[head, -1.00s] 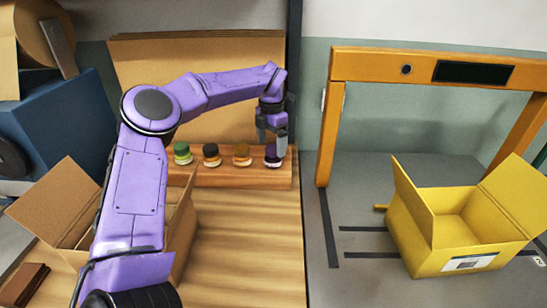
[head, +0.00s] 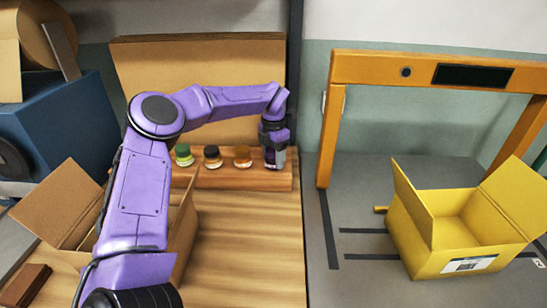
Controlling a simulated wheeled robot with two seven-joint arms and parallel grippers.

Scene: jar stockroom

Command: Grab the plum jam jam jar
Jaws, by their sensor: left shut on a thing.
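The plum jam jar (head: 271,158) is the rightmost in a row of jars on a wooden stand at the back of the table, in the head view. A dark purple part of it shows between my fingers; the rest is hidden by the gripper. My left gripper (head: 274,158) points down and is shut on this jar. I cannot tell whether the jar is lifted off the stand. My right gripper is not in view.
Beside it on the wooden stand (head: 220,180) are an amber-lidded jar (head: 242,157), a black-lidded jar (head: 212,157) and a green-lidded jar (head: 183,155). An open cardboard box (head: 185,235) stands left, an open yellow box (head: 420,240) right. The tabletop (head: 245,250) is clear in front.

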